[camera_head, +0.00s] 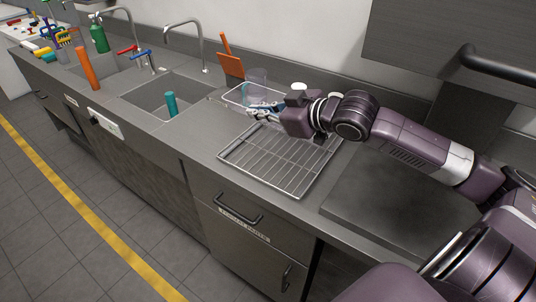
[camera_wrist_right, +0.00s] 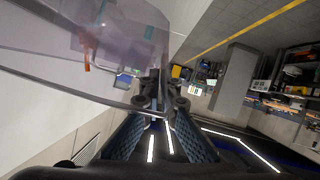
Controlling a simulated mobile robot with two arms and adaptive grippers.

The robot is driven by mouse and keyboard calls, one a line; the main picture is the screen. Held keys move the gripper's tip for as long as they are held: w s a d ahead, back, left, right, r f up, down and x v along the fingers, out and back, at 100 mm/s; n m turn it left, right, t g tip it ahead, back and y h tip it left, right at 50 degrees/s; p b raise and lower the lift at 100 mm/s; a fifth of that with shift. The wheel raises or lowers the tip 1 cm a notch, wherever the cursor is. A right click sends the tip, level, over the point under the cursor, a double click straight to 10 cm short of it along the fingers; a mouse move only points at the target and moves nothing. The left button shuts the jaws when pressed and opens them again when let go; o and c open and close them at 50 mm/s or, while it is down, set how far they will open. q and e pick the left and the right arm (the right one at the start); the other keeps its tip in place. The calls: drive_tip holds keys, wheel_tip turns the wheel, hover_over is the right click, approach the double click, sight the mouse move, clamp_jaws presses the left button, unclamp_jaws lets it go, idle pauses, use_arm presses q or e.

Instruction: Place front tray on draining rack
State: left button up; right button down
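The draining rack (camera_head: 282,160) is a metal wire grid lying flat and empty on the counter. A clear tray (camera_head: 238,97) is behind it, near the wall, partly hidden by my right gripper. My right gripper (camera_head: 262,109) is at the tray's near right side, just past the rack's far edge. In the right wrist view the clear tray (camera_wrist_right: 95,68) fills the upper left. Its rim runs between the fingertips of my right gripper (camera_wrist_right: 163,98), which look closed on it. Whether the tray is lifted is hard to tell. My left gripper is not in view.
A sink (camera_head: 150,95) with taps lies left of the rack, with a teal cylinder (camera_head: 171,104) in it. An orange cylinder (camera_head: 87,68) and a green bottle (camera_head: 99,36) stand further left. An orange board (camera_head: 230,65) leans near the wall. A dark flat panel (camera_head: 400,205) lies right.

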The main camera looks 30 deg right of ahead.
hover_over(260, 170)
wheel_tip(260, 170, down, 12)
drive_tip(key=shift+w+r+p, duration=0.1)
drive_tip(key=shift+w+p, duration=0.05)
drive_tip(key=shift+p, duration=0.2)
drive_tip(key=shift+f, duration=0.5)
wheel_tip(260, 170, down, 4)
drive_tip(key=shift+r, duration=0.1)
drive_tip(key=c, duration=2.2)
unclamp_jaws()
drive_tip(key=shift+o, duration=0.2)
drive_tip(key=shift+p+v, duration=0.55)
drive_tip(key=shift+v, duration=5.45)
